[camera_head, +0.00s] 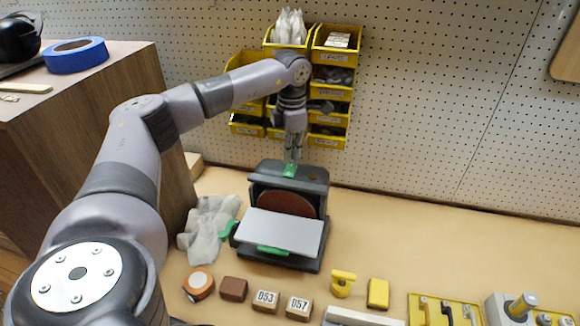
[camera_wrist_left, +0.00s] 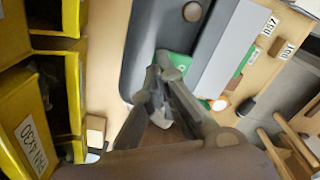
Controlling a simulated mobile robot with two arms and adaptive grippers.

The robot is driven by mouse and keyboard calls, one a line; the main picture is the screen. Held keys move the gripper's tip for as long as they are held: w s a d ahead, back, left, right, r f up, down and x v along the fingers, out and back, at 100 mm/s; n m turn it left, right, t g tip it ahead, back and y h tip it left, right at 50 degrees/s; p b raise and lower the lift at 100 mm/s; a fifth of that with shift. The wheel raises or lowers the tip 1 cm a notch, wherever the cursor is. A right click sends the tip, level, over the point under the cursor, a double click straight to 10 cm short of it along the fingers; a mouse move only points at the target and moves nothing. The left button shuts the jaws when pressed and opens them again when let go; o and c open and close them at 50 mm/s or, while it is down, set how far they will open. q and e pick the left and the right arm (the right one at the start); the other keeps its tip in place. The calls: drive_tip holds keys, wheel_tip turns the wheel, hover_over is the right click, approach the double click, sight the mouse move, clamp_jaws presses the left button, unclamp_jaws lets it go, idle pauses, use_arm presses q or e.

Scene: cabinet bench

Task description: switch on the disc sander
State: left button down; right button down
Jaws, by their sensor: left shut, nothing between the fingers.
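The disc sander (camera_head: 322,185) stands on the bench against the pegboard, dark-bodied with a reddish-brown disc (camera_head: 287,203) and a pale grey table plate (camera_head: 280,234) in front. A green part (camera_head: 290,171) sits on its top; other green parts show at its left side (camera_head: 227,229) and front (camera_head: 272,250). My left gripper (camera_head: 292,160) points down at the top green part, its fingers shut and empty. In the left wrist view, the fingertips (camera_wrist_left: 158,66) overlap the sander's dark top (camera_wrist_left: 137,62) beside the green part (camera_wrist_left: 178,61). I cannot tell if they touch. My right gripper is not in view.
Yellow bins (camera_head: 333,118) hang on the pegboard close behind my left gripper. A grey cloth (camera_head: 203,228) lies left of the sander, near a wooden cabinet (camera_head: 110,125). A tape measure (camera_head: 199,284) and labelled blocks (camera_head: 265,300) lie in front. Bench right of the sander is clear.

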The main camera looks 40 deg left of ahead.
use_arm(q)
drive_tip(key=shift+f+b, duration=0.3)
drive_tip(key=shift+f, duration=0.3)
